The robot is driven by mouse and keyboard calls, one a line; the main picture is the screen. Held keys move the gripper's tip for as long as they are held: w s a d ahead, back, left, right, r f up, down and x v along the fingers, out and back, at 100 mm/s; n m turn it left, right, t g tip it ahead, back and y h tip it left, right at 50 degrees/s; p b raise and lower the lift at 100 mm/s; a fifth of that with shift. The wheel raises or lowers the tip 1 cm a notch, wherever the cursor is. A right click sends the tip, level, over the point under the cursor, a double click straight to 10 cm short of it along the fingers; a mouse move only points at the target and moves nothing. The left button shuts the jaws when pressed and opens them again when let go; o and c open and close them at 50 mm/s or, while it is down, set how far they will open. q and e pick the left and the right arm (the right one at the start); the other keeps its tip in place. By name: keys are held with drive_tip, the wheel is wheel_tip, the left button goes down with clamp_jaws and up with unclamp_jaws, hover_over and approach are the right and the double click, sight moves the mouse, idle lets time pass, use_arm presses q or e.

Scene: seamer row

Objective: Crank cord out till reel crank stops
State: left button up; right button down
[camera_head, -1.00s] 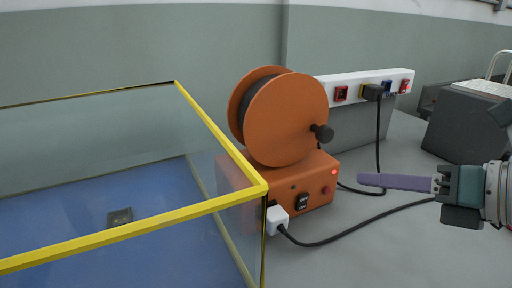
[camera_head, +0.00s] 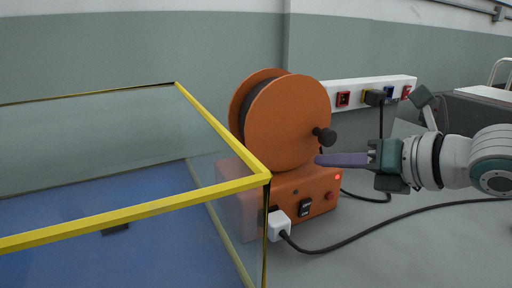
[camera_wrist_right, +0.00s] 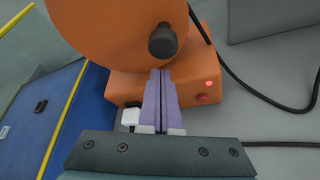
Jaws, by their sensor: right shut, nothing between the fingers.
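The orange cord reel (camera_head: 285,118) stands on an orange base box (camera_head: 312,192) with a lit red lamp. Its dark crank knob (camera_head: 324,136) sticks out from the right part of the reel's face. The knob also shows in the right wrist view (camera_wrist_right: 163,41), just beyond my fingertips. Dark cord (camera_head: 254,98) is wound between the reel's discs. My right gripper (camera_head: 318,160) has purple fingers, shut and empty, with the tips just below the knob in the head view. In the right wrist view the fingers (camera_wrist_right: 161,74) lie together, pointing at the knob. My left gripper is not in view.
A glass-walled case with a yellow rim (camera_head: 222,135) and blue floor stands left of the reel. A white plug (camera_head: 278,225) sits in the base box, with a black cable (camera_head: 390,222) running right. A white socket strip (camera_head: 366,88) is behind.

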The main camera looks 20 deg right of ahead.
sight(329, 145)
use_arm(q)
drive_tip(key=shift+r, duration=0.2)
use_arm(e)
drive_tip(key=shift+w+d+r, duration=0.1)
drive_tip(key=shift+d+r, duration=0.1)
drive_tip(key=shift+r, duration=0.3)
drive_tip(key=p, duration=0.2)
drive_tip(key=r+n+h+p, duration=0.1)
drive_tip(key=p, duration=0.1)
drive_tip(key=shift+d+r+n, duration=0.3)
drive_tip(key=shift+d, duration=0.05)
drive_tip(key=shift+d+r+h+p, duration=0.1)
drive_tip(key=shift+r+h+p, duration=0.05)
drive_tip(key=shift+h+p, duration=0.25)
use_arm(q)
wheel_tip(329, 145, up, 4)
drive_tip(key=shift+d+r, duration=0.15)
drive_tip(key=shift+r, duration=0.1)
